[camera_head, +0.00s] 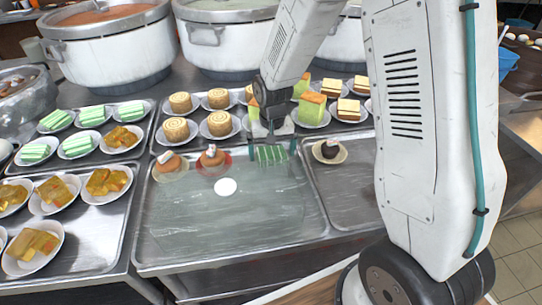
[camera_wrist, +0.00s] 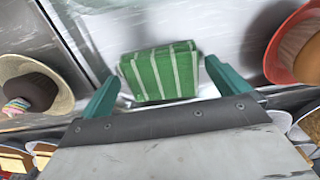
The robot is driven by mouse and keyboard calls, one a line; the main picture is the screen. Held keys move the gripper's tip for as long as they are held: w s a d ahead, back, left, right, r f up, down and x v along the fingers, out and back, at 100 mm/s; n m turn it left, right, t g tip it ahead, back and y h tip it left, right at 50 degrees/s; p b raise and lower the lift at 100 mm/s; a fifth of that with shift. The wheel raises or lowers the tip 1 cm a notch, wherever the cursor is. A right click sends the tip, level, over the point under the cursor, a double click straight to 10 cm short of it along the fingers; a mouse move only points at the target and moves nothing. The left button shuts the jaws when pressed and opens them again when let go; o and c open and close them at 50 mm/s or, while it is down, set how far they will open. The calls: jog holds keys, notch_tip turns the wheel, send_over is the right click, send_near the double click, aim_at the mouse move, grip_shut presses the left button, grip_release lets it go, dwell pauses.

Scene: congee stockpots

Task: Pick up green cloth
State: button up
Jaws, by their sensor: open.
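The green cloth (camera_head: 272,156) is a small dark green folded piece with pale stripes. It lies at the back right of the middle metal tray (camera_head: 215,236). The wrist view shows the cloth (camera_wrist: 160,74) between the two teal fingers. My gripper (camera_head: 271,147) is open and low over the cloth, with one finger on each side of it. In the wrist view my gripper (camera_wrist: 159,80) shows a gap beside the cloth, so it is not clamped. Whether the fingertips touch the tray cannot be told.
Two small cakes (camera_head: 212,158) stand left of the cloth, and a dark cupcake (camera_head: 329,149) stands to its right in another tray. Plates of rolls (camera_head: 219,123) and green-topped cakes (camera_head: 311,108) are behind. Large pots (camera_head: 110,45) stand at the back. The middle tray's front is mostly clear.

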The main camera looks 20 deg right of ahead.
aim_at(272, 153)
jog(key=c, duration=0.9)
notch_tip(272, 153, up, 10)
